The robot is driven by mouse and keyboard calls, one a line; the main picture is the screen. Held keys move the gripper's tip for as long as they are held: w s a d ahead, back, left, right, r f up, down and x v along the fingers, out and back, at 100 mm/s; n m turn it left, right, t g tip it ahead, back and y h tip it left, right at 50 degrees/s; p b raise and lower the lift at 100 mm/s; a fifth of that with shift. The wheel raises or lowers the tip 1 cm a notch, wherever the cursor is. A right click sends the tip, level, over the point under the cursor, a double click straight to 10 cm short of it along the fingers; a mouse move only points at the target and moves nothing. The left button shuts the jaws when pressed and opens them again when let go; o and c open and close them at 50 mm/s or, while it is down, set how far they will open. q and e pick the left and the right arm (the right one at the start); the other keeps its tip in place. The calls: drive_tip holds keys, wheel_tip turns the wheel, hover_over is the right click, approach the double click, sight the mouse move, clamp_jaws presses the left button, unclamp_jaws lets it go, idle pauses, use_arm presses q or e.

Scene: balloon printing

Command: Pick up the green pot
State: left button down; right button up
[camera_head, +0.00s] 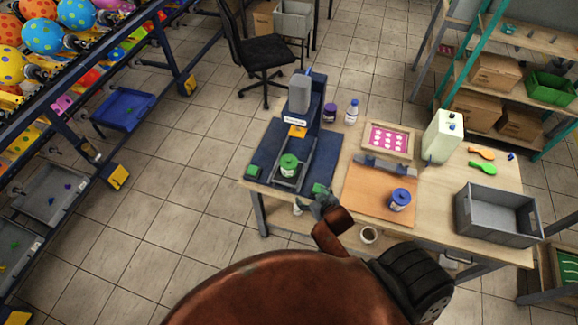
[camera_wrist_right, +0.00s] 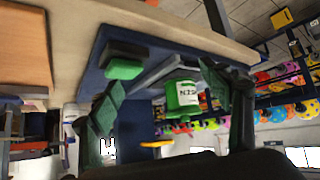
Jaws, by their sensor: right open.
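The green pot (camera_head: 288,165) stands upright on the blue printing machine (camera_head: 262,150), on the left part of the workbench. It has a green lid and a pale label. My right gripper (camera_head: 312,201) is near the front edge of the bench, in front and to the right of the pot, and apart from it. In the right wrist view, the pot (camera_wrist_right: 183,97) appears upside down between the two spread fingers of the right gripper (camera_wrist_right: 160,85), still beyond them. The right gripper is open and empty. My left gripper does not show.
A green block (camera_wrist_right: 123,68) sits on the machine's near corner, close to the gripper. A blue-lidded pot (camera_head: 400,200) stands on an orange board (camera_head: 365,190). A grey bin (camera_head: 497,215) is at the bench's right. Bottles (camera_head: 351,112) stand behind.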

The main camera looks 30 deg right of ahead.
sight(289, 166)
drive_tip(key=w+t, duration=0.1)
drive_tip(key=w, duration=0.2)
drive_tip(key=w+r+t, duration=0.1)
drive_tip(key=w, duration=0.3)
drive_tip(key=w+t, duration=0.2)
drive_tip(key=w, duration=0.2)
drive_tip(key=shift+w+a+r+y, duration=0.1)
drive_tip(key=shift+a+r+y, duration=0.05)
drive_tip(key=shift+a+y, duration=0.15)
drive_tip(key=x, duration=0.7)
drive_tip(key=shift+w, duration=0.1)
drive_tip(key=shift+r, duration=0.1)
drive_tip(key=shift+c, duration=0.6)
drive_tip(key=c, duration=1.2)
drive_tip(key=shift+c, duration=0.6)
drive_tip(key=shift+r, duration=0.15)
